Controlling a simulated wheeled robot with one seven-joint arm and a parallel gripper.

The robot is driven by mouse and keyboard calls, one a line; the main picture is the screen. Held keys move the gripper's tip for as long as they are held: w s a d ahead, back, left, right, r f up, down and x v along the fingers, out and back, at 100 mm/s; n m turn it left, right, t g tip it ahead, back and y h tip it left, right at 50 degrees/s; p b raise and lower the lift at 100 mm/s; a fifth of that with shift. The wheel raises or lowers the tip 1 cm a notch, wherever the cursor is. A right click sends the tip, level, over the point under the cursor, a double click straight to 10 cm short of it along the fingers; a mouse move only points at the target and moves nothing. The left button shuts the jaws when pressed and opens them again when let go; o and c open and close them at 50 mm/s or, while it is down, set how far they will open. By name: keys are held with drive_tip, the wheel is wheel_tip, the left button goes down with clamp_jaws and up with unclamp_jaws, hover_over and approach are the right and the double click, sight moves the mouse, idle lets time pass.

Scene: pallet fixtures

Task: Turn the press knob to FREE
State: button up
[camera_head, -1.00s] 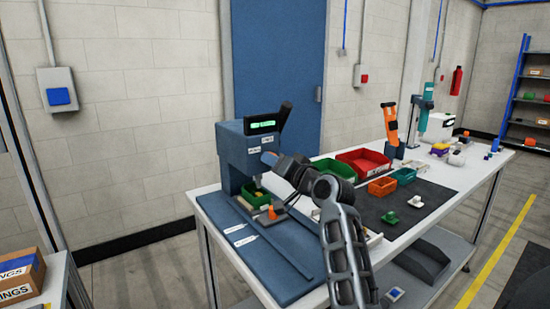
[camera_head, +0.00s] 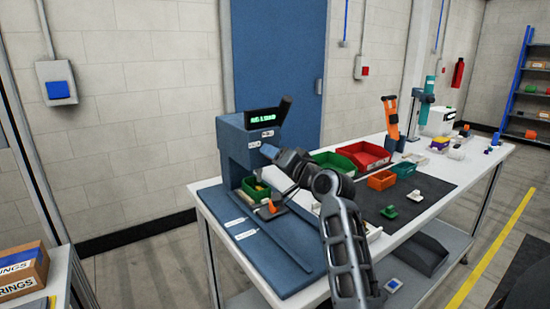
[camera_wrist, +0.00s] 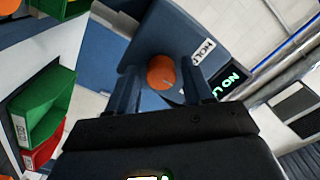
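The blue press (camera_head: 232,150) stands at the near left end of the bench, with a lit green display (camera_head: 262,118) on top and a dark lever. In the wrist view its round orange knob (camera_wrist: 161,73) sits on the blue face, with a short pointer mark. A white label, partly readable as "HOLD" (camera_wrist: 203,52), is beside the knob. My gripper (camera_wrist: 160,68) is open, with one finger on each side of the knob and gaps visible.
The dark mat (camera_head: 425,195) holds small parts. A blue door is behind.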

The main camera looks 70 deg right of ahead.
drive_tip(key=shift+o, duration=0.6)
drive_tip(key=b+v, duration=0.1)
drive_tip(key=v, duration=0.7)
